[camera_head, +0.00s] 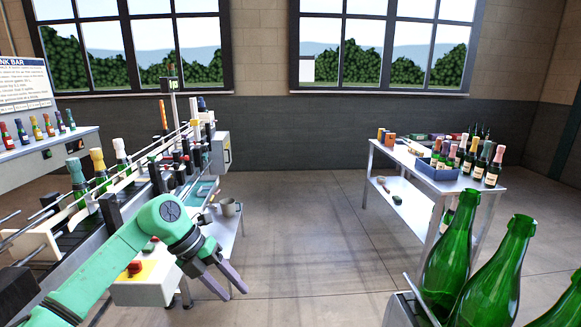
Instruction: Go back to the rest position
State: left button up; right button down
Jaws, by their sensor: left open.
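My left arm, green, comes in from the lower left, and my left gripper (228,284) hangs at its end. Its two dark fingers are apart and empty, over the floor just right of a white control box (145,283). My right gripper is outside the picture.
A bottling conveyor (75,233) with foil-topped bottles (98,170) runs along the left. A metal table (440,183) at the right holds a blue crate (437,171) of bottles. Large green bottles (453,255) stand at the lower right. The floor (310,225) between is clear.

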pick_arm(q)
jog(key=w+d+f+n+t+h, duration=0.1)
jog(key=w+d+f+n+h, duration=0.1)
jog(key=d+h, duration=0.35)
jog(key=w+f+n+t+h, duration=0.3)
jog(key=w+f+n+t, duration=0.2)
jog(key=f+n+t, duration=0.3)
jog(key=s+a+f+n+t+y, duration=0.1)
jog(key=s+a+f+n+y, duration=0.3)
jog(key=f, duration=0.5)
jog(key=s+a+f+n+t+y, duration=0.1)
jog(key=a+f+n+y, duration=0.2)
jog(key=a+f+n, duration=0.4)
jog(key=s+a+f+n+y, duration=0.25)
jog(key=f+n, duration=0.25)
jog(key=f, duration=0.5)
jog(key=s+a+f+n+g+y, duration=0.3)
jog(key=s+f+y, duration=0.1)
jog(key=s+f, duration=0.7)
jog(key=s+f+n+g, duration=0.2)
jog(key=s+f+g, duration=0.1)
jog(key=s, duration=1.1)
jog(key=s+a+f+n+g+y, duration=0.1)
jog(key=s+f+n+g, duration=0.2)
jog(key=s, duration=1.2)
notch_tip(320, 180, down, 4)
jog(key=shift+s+a+r+g, duration=0.2)
jog(key=shift+s+a+g, duration=0.1)
jog(key=shift+g, duration=0.2)
jog(key=shift+w, duration=0.15)
